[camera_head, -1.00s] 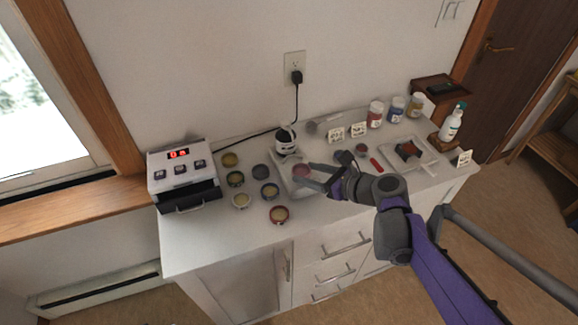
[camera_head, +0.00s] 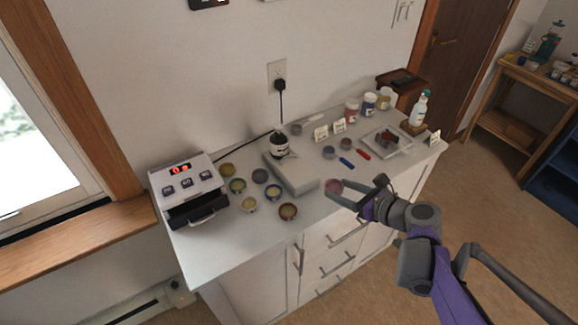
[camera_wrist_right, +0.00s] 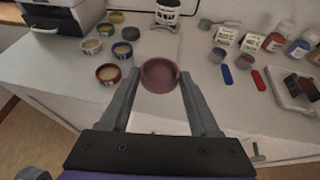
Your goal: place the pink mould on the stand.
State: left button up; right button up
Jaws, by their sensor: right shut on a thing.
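The pink mould (camera_head: 334,186) is a small round cup, held between the fingertips of my right gripper (camera_head: 338,190). In the right wrist view the mould (camera_wrist_right: 159,75) sits between both fingers (camera_wrist_right: 158,84), its open top showing. It appears above the counter's front part, right of a pale slab (camera_head: 300,178); its exact height is hard to tell. The slab carries a white and black device (camera_head: 279,147) at its back. My left gripper is not in view.
Several round tins, one of them red (camera_head: 288,211), lie left of the slab. A white box with a red display (camera_head: 186,185) stands at the left. A white tray (camera_head: 402,144), jars and small cards fill the right side. The counter's front edge is close below the gripper.

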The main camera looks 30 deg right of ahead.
jog(key=w+a, duration=0.1)
jog(key=w, duration=0.4)
jog(key=w+a, duration=0.1)
jog(key=w, duration=0.5)
jog(key=w+a, duration=0.1)
jog(key=w, duration=0.5)
jog(key=shift+w+a, duration=0.2)
jog(key=shift+f, duration=1.8)
jog(key=shift+f, duration=0.1)
jog(key=o, duration=1.3)
